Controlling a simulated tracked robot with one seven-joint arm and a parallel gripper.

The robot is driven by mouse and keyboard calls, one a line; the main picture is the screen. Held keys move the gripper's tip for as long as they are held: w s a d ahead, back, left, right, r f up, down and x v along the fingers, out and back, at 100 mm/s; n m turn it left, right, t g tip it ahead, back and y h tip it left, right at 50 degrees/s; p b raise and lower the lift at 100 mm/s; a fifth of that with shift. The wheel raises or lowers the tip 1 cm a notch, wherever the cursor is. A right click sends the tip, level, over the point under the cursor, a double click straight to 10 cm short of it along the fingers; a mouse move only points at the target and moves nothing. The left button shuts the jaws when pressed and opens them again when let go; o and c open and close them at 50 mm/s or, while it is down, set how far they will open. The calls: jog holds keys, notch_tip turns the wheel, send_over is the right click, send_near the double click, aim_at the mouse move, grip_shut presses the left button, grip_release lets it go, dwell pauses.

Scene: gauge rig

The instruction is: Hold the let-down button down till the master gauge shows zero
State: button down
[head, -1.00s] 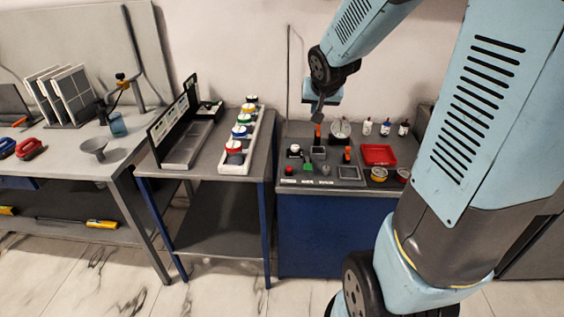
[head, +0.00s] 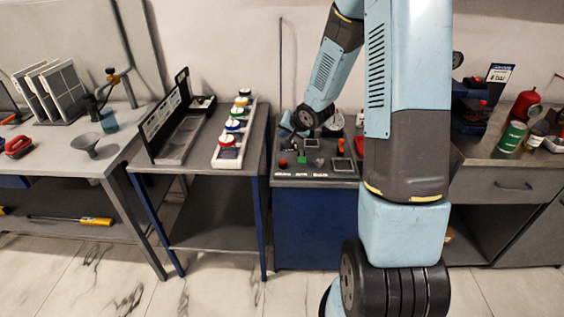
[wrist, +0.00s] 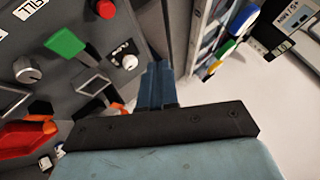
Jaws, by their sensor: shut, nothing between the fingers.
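The control console (head: 290,178) stands in the middle of the head view. A red button (head: 283,163), a green switch (head: 302,160) and a grey knob (head: 320,162) sit along its front; I cannot tell which control is the let-down button. My gripper (wrist: 160,68) is shut and empty by the console's left edge, apart from the red button. A round dial (head: 333,122) is partly hidden behind my arm; its reading is illegible.
A table with a rack of coloured-capped jars (head: 230,140) stands just left of the console. My arm covers the console's right side.

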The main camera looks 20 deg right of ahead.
aim_at(283, 162)
jog(key=shift+f, duration=4.35)
jog(key=shift+f, duration=0.15)
jog(key=shift+s+f, duration=0.1)
jog(key=shift+f, duration=0.1)
